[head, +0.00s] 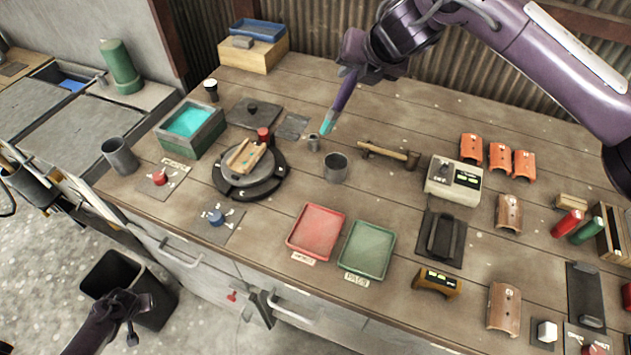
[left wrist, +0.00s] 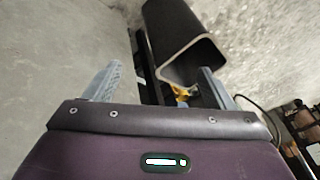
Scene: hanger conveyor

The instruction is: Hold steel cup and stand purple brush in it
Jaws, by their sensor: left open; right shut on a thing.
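The purple brush (head: 343,95) is in my right gripper (head: 362,68), which is shut on it above the back middle of the bench. The brush hangs tilted, its teal end down and to the left. A grey steel cup (head: 336,168) stands upright on the bench below and right of the brush tip, apart from it. A second, larger grey cup (head: 120,157) stands near the bench's left end. My left gripper (head: 132,303) is open and empty, low in front of the bench by the black bin; its spread fingers show in the left wrist view (left wrist: 160,88).
A small metal piece (head: 313,143) stands just below the brush tip. Red (head: 316,231) and green (head: 368,249) trays lie in front. The black bin (head: 110,272) stands on the floor.

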